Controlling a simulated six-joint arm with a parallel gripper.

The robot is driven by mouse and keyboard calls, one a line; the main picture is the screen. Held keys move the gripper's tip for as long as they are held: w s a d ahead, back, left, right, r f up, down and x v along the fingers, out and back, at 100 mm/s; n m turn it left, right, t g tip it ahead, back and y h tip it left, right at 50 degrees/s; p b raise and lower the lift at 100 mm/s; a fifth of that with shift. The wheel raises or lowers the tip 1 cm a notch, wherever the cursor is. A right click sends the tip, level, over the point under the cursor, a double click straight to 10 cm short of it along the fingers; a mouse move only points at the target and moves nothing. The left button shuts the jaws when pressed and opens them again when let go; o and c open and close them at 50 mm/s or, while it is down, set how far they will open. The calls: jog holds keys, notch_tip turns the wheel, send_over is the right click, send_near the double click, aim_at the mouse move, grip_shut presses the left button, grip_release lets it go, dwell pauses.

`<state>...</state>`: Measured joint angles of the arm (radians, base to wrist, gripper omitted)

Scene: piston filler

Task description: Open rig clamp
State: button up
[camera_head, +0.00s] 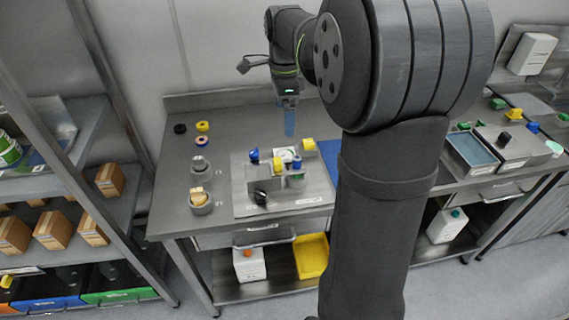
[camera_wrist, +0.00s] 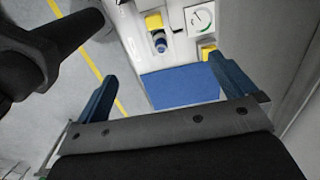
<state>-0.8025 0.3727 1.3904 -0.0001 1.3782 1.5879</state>
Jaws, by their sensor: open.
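The rig (camera_head: 265,182) is a grey fixture on a plate on the steel table, with yellow, blue and black parts. A black handle-like part (camera_head: 261,197) is at its front; I cannot tell which part is the clamp. My gripper (camera_head: 289,128) hangs above the table behind the rig, apart from it, with blue fingers. In the wrist view my gripper (camera_wrist: 162,67) is open with nothing between its fingers. Beyond them show a round dial (camera_wrist: 200,18), a yellow part (camera_wrist: 153,21) with a blue one below it, and a second yellow block (camera_wrist: 207,50).
A blue mat (camera_wrist: 180,88) lies beside the rig's plate. Round metal holders (camera_head: 200,203) and several rings (camera_head: 202,126) stand left of the rig. My own arm hides the table's right part. Grey bins (camera_head: 500,148) stand farther right.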

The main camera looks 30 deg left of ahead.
jog(key=shift+r, duration=0.85)
